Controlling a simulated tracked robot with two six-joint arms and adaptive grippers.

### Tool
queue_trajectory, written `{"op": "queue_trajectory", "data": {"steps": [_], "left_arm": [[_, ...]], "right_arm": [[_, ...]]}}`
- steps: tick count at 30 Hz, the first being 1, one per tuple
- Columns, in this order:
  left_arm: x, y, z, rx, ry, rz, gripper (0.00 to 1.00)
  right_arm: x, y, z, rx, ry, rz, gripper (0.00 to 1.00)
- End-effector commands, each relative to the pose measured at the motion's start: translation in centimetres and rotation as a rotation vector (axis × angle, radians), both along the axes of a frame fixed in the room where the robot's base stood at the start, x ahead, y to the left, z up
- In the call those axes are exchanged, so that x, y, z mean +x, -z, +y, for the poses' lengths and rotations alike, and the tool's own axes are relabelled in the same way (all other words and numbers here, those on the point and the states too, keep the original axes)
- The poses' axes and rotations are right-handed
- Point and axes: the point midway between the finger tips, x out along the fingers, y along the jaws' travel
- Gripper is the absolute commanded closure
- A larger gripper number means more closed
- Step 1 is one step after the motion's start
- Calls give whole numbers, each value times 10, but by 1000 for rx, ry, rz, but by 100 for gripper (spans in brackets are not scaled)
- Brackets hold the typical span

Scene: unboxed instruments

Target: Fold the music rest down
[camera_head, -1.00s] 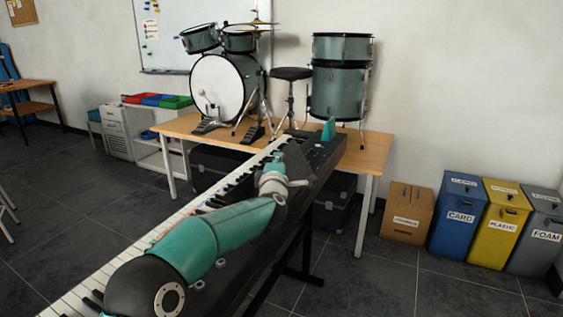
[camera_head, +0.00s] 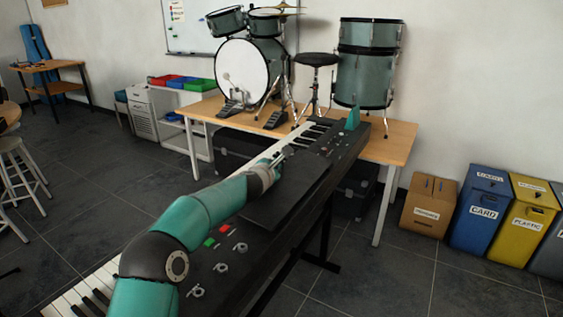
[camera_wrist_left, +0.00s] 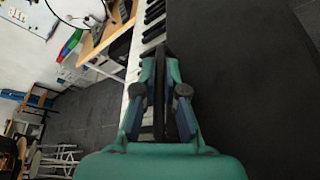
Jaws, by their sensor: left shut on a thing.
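The music rest (camera_head: 287,194) appears as a dark, flat panel on the keyboard (camera_head: 215,270), just right of my left forearm. Its exact tilt is hard to tell. In the left wrist view a large dark panel, which looks like the music rest (camera_wrist_left: 235,75), fills the right side. My left gripper (camera_wrist_left: 160,60) is beside the white and black keys, with its fingers closed on a thin dark edge that looks like part of the rest. My right gripper is not in view.
Green and red buttons and several knobs (camera_head: 221,267) sit on the keyboard's near part. A teal upright piece (camera_head: 352,118) stands at its far end. Behind is a wooden table (camera_head: 398,140) with drums (camera_head: 247,75); bins (camera_head: 480,213) stand right.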

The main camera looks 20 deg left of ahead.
Motion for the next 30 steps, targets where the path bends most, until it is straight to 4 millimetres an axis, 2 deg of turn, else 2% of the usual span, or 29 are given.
{"op": "queue_trajectory", "data": {"steps": [1, 6, 23, 24, 26, 30], "left_arm": [[0, 8, -2, -7, 7, 8, 100], [1, 15, 1, -1, 8, 7, 100], [1, 23, 4, -3, 4, 12, 100], [1, 24, 4, -3, 4, 12, 89], [1, 24, 4, -3, 4, 12, 79], [1, 23, 5, -3, 3, 11, 79]], "right_arm": [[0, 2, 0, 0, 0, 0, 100], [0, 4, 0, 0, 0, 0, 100], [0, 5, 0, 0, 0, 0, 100], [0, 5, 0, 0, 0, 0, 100], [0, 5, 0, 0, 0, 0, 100], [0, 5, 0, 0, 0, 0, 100]]}}
